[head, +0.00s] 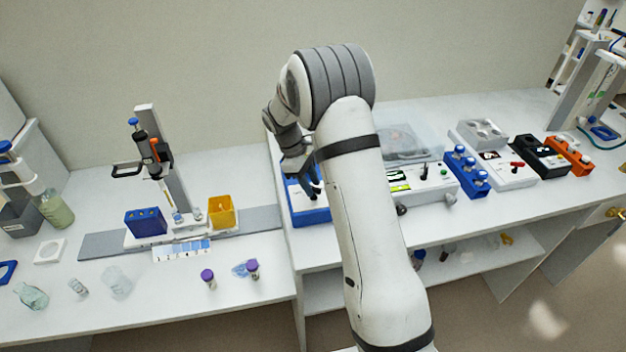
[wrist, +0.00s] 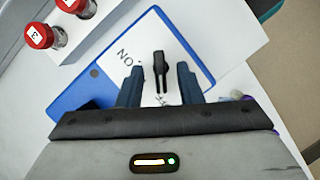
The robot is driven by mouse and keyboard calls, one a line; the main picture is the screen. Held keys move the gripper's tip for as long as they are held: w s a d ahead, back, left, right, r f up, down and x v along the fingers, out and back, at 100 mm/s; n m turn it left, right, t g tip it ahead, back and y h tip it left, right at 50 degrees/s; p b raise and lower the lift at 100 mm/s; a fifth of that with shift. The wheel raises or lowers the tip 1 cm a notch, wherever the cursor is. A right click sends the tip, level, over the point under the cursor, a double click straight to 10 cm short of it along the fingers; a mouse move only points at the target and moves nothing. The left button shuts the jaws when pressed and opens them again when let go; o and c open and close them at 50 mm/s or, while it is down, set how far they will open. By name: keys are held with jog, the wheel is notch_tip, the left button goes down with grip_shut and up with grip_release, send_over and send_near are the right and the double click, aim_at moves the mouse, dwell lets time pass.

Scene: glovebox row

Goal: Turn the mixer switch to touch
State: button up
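The mixer shows in the head view as a blue box (head: 311,214) with a light top, just left of my arm and partly hidden by it. In the wrist view its panel is white with a blue border (wrist: 75,98). A black switch lever (wrist: 160,64) stands on the panel. Dark lettering that seems to read "ON" lies to its left; more lettering near the lever is partly covered. My gripper (wrist: 159,78) is open, one finger on each side of the lever, with visible gaps. It also shows over the mixer in the head view (head: 312,180). Touching cannot be told.
Red-capped vials (wrist: 40,36) stand in a white block beside the mixer. A white unit with a black lever (head: 424,172), a blue rack (head: 467,172) and a unit with a red lever (head: 517,166) stand right of my arm. A pipette stand (head: 155,160) is to the left.

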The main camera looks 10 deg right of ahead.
jog(key=shift+f, duration=0.1)
jog(key=shift+c, duration=0.5)
grip_shut()
jog(key=shift+w+d+f+m+g+y+b, duration=0.1)
jog(key=shift+m+g+y+b, duration=0.3)
jog(key=shift+m, duration=0.7)
jog(key=m+y, duration=0.1)
jog(key=m, duration=0.2)
jog(key=shift+d+b, duration=0.1)
jog(key=shift+b, duration=0.3)
jog(key=shift+g, duration=0.3)
jog(key=shift+o, duration=0.5)
grip_release()
